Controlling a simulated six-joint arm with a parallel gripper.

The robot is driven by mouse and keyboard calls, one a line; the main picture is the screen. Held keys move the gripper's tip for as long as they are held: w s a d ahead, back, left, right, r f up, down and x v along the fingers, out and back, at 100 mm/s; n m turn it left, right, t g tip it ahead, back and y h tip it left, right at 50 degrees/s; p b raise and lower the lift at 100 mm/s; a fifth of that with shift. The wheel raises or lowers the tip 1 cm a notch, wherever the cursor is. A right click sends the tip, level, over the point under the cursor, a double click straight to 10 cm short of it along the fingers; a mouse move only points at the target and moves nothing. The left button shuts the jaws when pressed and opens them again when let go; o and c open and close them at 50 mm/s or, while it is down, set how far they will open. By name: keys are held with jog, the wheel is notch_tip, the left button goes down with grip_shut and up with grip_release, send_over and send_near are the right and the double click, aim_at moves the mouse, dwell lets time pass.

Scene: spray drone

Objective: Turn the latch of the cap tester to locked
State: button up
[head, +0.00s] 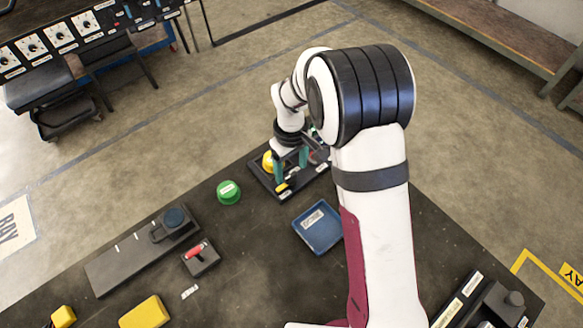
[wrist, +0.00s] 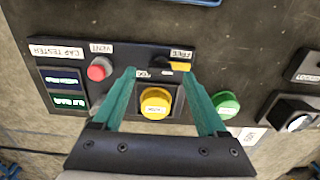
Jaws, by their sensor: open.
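The cap tester (wrist: 70,48) is a dark panel with a red button marked VENT, a round yellow button (wrist: 155,102) and two small displays. Its latch (wrist: 181,66) has a yellow handle, which lies beside the FREE label, right of its dark pivot. Another label left of the pivot is partly covered by my finger. In the head view the tester (head: 258,178) stands at the table's far edge, partly hidden by my arm. My gripper (wrist: 159,73) is open over the panel, its teal fingers either side of the yellow button. The right fingertip appears close to the latch handle; contact is unclear.
A green button (head: 228,192) stands left of the tester, and a blue tray (head: 318,227) lies on the near side.

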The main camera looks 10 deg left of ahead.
jog(key=shift+f, duration=1.25)
grip_shut()
